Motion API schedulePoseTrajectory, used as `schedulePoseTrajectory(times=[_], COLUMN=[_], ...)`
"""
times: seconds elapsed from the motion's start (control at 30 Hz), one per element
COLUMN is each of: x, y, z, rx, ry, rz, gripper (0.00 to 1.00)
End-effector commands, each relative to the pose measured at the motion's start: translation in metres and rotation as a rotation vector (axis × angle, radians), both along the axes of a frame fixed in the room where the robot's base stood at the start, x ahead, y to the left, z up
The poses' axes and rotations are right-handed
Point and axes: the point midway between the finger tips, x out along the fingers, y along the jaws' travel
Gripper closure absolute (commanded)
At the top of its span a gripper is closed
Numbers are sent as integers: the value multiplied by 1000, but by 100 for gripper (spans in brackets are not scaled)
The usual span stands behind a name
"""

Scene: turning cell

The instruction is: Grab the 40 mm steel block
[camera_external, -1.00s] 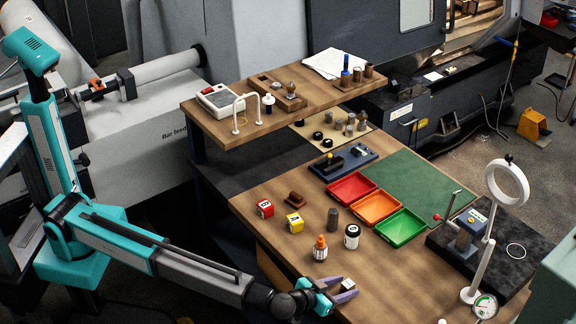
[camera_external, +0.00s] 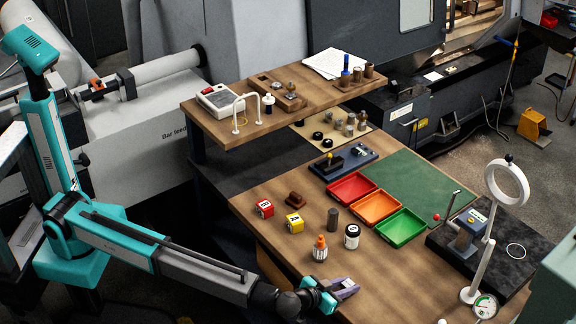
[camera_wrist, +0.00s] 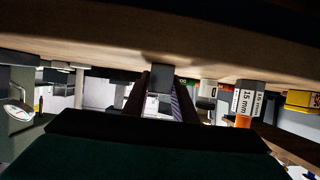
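The steel block (camera_external: 348,284) is a small grey block near the front left edge of the wooden bench. It stands between the purple fingers of my gripper (camera_external: 343,288), which look closed against its two sides. In the wrist view the bench is upside down along the top, and the block (camera_wrist: 160,77) stands on it between my fingertips (camera_wrist: 160,92). No lift off the bench shows. The fingers hide much of the block's sides, and no size mark is readable on it.
The green tray (camera_external: 401,228) is to the right. Bare bench lies right of the block.

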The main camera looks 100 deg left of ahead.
Motion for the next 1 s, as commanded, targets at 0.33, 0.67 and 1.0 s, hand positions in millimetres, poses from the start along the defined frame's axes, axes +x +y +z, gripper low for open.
schedulePoseTrajectory(times=[0.33,0.67,1.0], x=[0,0,-7], y=[0,0,1], z=[1,11,36], rx=[1,1,1], ry=[-1,-1,-2], rz=[0,0,0], gripper=[100,100,100])
